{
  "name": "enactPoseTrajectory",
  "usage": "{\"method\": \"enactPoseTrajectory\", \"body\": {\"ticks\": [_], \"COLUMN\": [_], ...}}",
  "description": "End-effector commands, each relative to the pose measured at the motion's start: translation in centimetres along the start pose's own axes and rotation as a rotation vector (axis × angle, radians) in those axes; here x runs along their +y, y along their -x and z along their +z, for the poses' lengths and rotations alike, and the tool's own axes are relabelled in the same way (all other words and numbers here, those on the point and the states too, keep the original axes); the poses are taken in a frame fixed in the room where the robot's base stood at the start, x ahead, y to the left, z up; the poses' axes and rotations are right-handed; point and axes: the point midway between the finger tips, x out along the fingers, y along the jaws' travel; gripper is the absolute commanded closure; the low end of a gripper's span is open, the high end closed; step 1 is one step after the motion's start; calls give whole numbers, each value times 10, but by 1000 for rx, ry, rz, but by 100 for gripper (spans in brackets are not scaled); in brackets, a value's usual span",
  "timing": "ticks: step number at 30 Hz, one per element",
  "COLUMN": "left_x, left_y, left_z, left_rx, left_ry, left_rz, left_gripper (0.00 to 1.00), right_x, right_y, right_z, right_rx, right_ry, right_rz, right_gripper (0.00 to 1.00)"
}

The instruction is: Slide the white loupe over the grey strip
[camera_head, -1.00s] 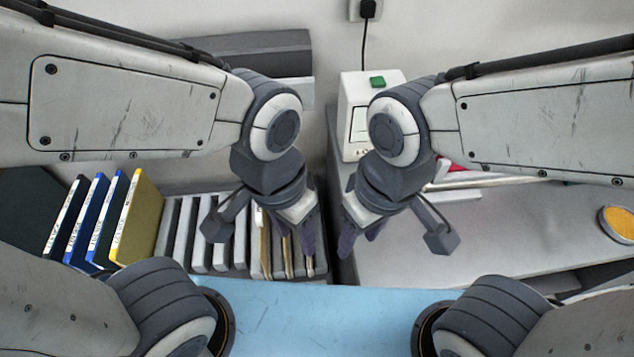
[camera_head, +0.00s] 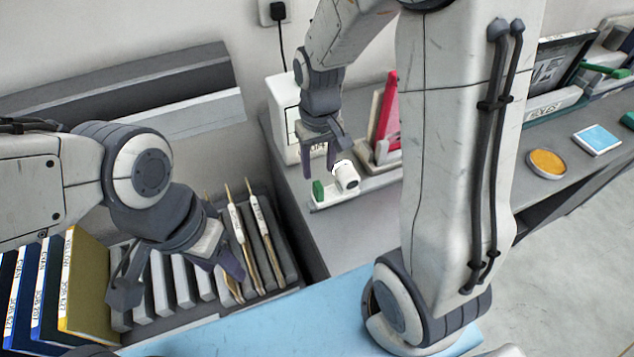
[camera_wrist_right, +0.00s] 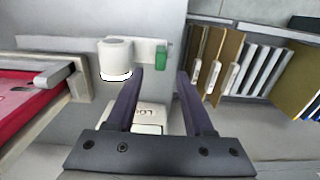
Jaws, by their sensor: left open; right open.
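The white loupe (camera_head: 346,176), a short cylinder, sits on a pale grey strip (camera_head: 372,184) on the counter. A green block (camera_head: 318,191) stands at the strip's left end. The right wrist view also shows the loupe (camera_wrist_right: 116,56), the strip (camera_wrist_right: 146,50) and the green block (camera_wrist_right: 161,57). My right gripper (camera_head: 319,171) is open and empty, pointing down just behind and left of the loupe. In the right wrist view its fingers (camera_wrist_right: 159,76) lie apart, with the loupe outside them to the left. My left gripper (camera_head: 226,268) is open and empty over the slotted rack.
A white box (camera_head: 284,112) stands behind my right gripper. A red panel (camera_head: 388,108) leans in a holder right of the loupe. The slotted rack (camera_head: 165,282) holds several folders. My right arm hides part of the counter. An orange disc (camera_head: 547,163) lies further right.

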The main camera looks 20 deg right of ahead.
Motion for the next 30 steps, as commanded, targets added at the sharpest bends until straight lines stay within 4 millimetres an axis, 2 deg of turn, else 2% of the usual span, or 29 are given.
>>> {"method": "enactPoseTrajectory", "body": {"ticks": [6, 12, 17, 24, 28, 30], "left_x": [0, 0, 0, 0, 0, 0], "left_y": [3, 5, 5, 5, 5, 5], "left_z": [0, 0, 0, 0, 0, 0], "left_rx": [0, 0, 0, 0, 0, 0], "left_ry": [0, 0, 0, 0, 0, 0], "left_rz": [0, 0, 0, 0, 0, 0], "left_gripper": [50, 50, 50, 50, 50, 50], "right_x": [-1, -2, -2, -2, -2, -2], "right_y": [-43, -68, -76, -76, -76, -76], "right_z": [2, 1, 0, 0, 0, 0], "right_rx": [-8, -4, -1, 0, 0, 0], "right_ry": [2, 3, 3, 3, 3, 3], "right_rz": [0, -1, -1, -1, -1, -1], "right_gripper": [48, 48, 48, 48, 97, 100]}}
